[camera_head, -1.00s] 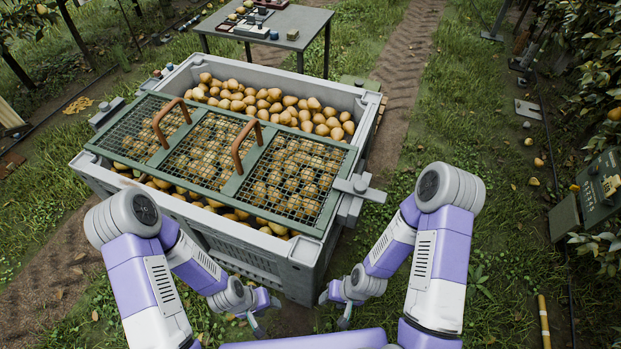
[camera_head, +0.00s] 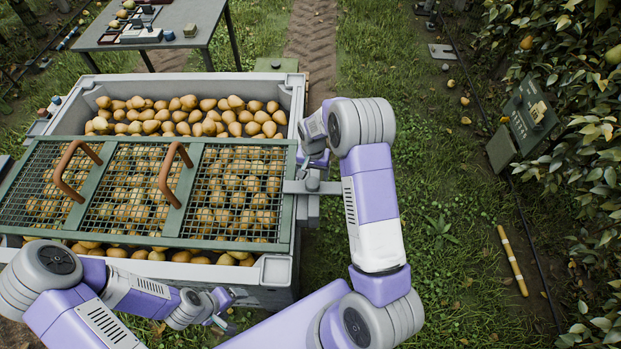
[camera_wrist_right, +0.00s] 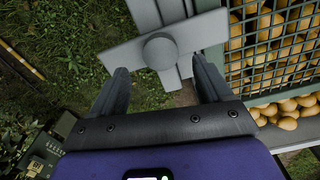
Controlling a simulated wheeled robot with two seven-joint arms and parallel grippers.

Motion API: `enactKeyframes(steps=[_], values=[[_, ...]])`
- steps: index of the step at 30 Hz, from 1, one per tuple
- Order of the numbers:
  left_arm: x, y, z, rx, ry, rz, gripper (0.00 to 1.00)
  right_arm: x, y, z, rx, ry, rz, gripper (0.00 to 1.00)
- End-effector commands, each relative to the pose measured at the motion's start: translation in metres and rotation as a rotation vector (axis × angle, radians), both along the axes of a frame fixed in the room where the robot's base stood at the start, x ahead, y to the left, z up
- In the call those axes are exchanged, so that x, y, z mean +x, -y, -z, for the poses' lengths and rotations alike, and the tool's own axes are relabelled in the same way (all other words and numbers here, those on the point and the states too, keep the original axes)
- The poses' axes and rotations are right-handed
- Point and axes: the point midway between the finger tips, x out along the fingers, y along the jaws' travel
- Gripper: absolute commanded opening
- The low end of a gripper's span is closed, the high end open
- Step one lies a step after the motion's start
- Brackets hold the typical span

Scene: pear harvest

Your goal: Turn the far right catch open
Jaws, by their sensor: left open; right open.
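The catch (camera_head: 330,187) on the crate's right side is a pale grey flat bar with a round knob. It lies crosswise, its inner end over the right edge of the green mesh lid (camera_head: 287,215). In the right wrist view the catch (camera_wrist_right: 110,60) lies just ahead of my right gripper (camera_wrist_right: 160,66). The two fingers are apart and empty, one on each side of the knob; I cannot tell whether they touch the bar. In the head view my right gripper (camera_head: 312,165) is partly hidden by its wrist. My left gripper (camera_head: 222,312) is open and empty at the crate's front.
The grey crate (camera_head: 298,95) is full of pears under the lid, which has two brown handles (camera_head: 167,180). A table (camera_head: 205,42) with small items stands behind.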

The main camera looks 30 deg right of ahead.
Motion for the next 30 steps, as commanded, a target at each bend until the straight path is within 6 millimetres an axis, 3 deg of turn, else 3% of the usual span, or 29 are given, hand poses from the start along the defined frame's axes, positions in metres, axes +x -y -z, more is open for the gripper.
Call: enactKeyframes(steps=[3, 9, 20, 30], values=[[0.0, 0.0, 0.008, 0.0, 0.0, 0.0, 0.78, 0.0, -0.001, 0.024, 0.001, -0.002, -0.002, 0.78], [0.0, 0.0, 0.014, 0.0, 0.0, 0.0, 0.78, 0.0, 0.0, 0.046, 0.001, 0.001, -0.002, 0.78], [0.0, 0.0, 0.014, 0.0, 0.001, 0.0, 0.78, 0.0, -0.001, 0.051, 0.002, 0.002, -0.002, 0.78], [0.0, 0.0, 0.014, 0.0, 0.001, 0.0, 0.78, 0.0, -0.001, 0.05, 0.002, 0.002, -0.002, 0.26]])
